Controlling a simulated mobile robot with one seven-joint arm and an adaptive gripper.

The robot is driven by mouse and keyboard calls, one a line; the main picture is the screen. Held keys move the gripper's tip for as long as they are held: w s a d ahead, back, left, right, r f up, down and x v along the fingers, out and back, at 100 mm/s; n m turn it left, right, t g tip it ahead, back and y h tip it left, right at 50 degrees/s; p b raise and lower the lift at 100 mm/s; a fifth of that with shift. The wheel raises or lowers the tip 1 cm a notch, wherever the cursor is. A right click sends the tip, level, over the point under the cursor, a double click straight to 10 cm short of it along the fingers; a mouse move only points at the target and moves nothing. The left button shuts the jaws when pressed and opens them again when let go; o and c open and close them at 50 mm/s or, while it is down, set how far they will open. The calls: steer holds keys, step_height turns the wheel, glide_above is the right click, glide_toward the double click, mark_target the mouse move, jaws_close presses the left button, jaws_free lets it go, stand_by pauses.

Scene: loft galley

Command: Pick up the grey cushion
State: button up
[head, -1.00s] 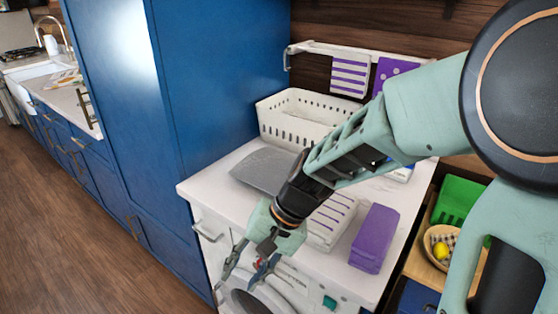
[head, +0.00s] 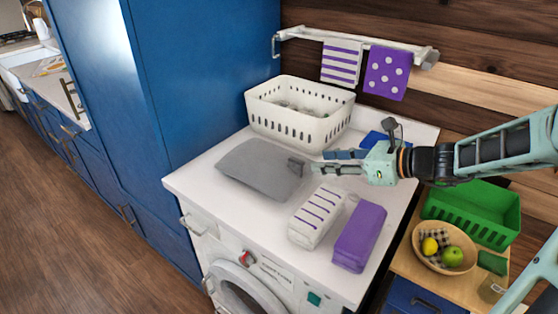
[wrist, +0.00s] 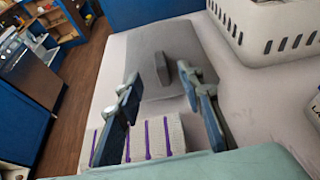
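The grey cushion (head: 255,168) lies flat on the white top of the washing machine, in front of the white basket. In the wrist view the cushion (wrist: 150,45) lies ahead of the fingers. A small darker grey block (head: 296,167) stands at its right edge. The block (wrist: 162,68) shows between the fingertips in the wrist view. My gripper (head: 320,162) is open and empty, just right of the cushion, with its fingers pointing left toward it. Its fingers (wrist: 158,74) are spread in the wrist view. I cannot tell whether they touch the block.
The white basket (head: 295,128) stands behind the cushion. A striped folded towel (head: 316,216) and a purple one (head: 359,237) lie in front of my gripper. A tall blue cabinet (head: 205,75) stands at the left. A fruit bowl (head: 444,248) and green crate (head: 488,212) are at right.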

mark_target(296, 159)
steer(key=shift+w+a+f, duration=0.1)
steer(key=shift+w+a, duration=0.1)
steer(key=shift+w, duration=0.15)
steer(key=b+x, duration=0.1)
steer(key=x, duration=0.9)
steer(key=shift+s+a, duration=0.15)
steer(key=shift+a, duration=0.05)
steer(key=shift+c, duration=0.5)
jaws_close()
